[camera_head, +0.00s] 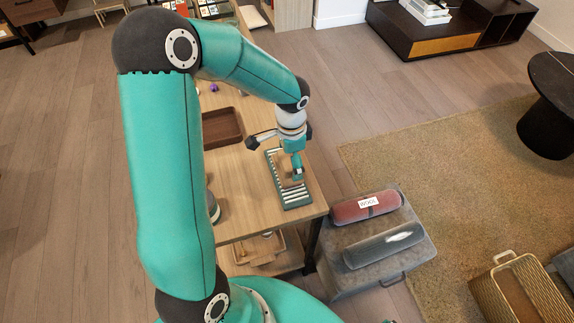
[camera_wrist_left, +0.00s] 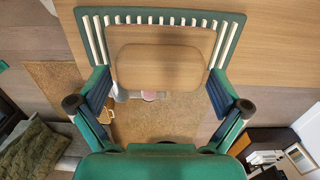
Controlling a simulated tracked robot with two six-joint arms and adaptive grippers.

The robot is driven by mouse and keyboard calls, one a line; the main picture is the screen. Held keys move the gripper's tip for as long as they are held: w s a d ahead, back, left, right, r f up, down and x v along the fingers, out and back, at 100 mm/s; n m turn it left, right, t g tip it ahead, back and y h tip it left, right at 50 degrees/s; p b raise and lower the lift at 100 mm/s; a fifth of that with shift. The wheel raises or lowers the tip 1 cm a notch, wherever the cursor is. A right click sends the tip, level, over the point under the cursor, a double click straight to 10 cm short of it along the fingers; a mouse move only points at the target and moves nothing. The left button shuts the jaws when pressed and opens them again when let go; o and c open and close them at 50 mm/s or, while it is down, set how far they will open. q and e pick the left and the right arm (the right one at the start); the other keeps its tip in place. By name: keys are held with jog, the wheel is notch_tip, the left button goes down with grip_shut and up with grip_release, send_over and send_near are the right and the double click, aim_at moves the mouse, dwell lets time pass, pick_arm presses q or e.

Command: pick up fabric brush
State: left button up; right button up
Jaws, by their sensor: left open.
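The fabric brush, with a tan rounded wooden back, rests on a green tray with white slats (camera_head: 297,196) on the wooden table. The brush (camera_wrist_left: 158,68) shows clearly in the wrist view; in the head view my gripper partly covers it. My left gripper (camera_head: 289,168) is above the brush. In the wrist view the left gripper's (camera_wrist_left: 159,85) fingers are spread wide, one to each side of the brush, with nothing between them held. The brush's underside is hidden. My right gripper is in neither view.
A brown wooden tray (camera_head: 222,127) lies on the table (camera_head: 245,205) to the left. A grey ottoman (camera_head: 405,250) with a red roll (camera_head: 350,208) and a grey roll (camera_head: 384,245) stands right of the table. A woven basket (camera_head: 490,295) sits on the rug (camera_head: 430,160).

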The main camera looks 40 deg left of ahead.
pick_arm(q)
jog(key=c, duration=1.1)
jog(key=shift+o, duration=0.2)
jog(key=shift+r, duration=0.1)
notch_tip(320, 180, up, 20)
